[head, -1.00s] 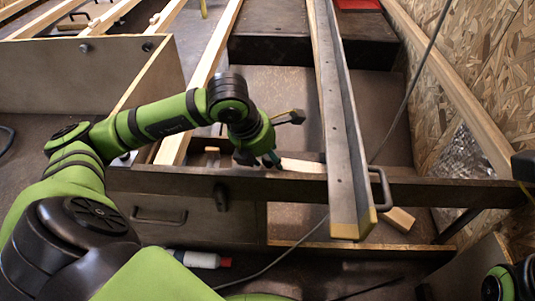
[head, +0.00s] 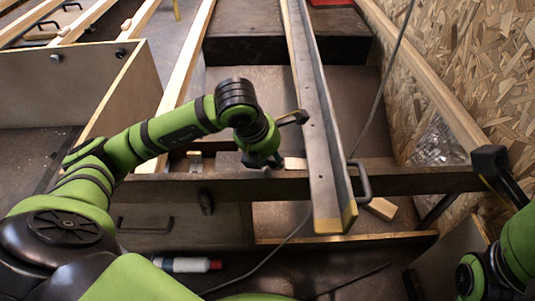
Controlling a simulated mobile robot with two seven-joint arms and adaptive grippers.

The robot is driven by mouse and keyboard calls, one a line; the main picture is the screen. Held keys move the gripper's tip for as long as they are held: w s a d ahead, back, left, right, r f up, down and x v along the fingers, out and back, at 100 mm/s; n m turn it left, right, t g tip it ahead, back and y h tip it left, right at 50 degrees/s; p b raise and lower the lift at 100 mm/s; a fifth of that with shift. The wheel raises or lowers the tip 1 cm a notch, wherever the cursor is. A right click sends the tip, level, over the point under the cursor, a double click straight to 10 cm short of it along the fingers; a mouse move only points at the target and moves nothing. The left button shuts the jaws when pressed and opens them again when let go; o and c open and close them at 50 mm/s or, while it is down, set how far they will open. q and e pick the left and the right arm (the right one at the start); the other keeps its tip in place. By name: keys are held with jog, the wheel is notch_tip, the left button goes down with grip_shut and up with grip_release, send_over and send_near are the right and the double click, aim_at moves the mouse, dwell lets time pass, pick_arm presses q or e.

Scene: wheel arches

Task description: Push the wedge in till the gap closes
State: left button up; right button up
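A pale wooden piece (head: 295,163), which looks like the wedge, lies by the dark crossbar, left of the long metal-edged beam (head: 318,150). Only a short stretch shows between my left gripper and the beam; the rest is hidden. My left gripper (head: 263,162) points down at the left end of this piece, close to it or touching. Its fingers are dark and small, so I cannot tell if they are open or shut. The gap is not clearly visible.
The dark crossbar (head: 415,182) runs across beneath the beam. A loose wooden block (head: 381,208) lies right of the beam's near end. A metal handle (head: 363,180) sticks out there. A cable crosses the floor. A white bottle with a red cap (head: 190,265) lies in front.

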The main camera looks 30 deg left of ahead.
pick_arm(q)
jog(key=o, duration=0.4)
jog(key=shift+w+r, duration=0.15)
jog(key=shift+c, duration=0.2)
jog(key=v, duration=1.2)
jog(key=shift+s, duration=0.2)
jog(key=shift+s+a, duration=0.1)
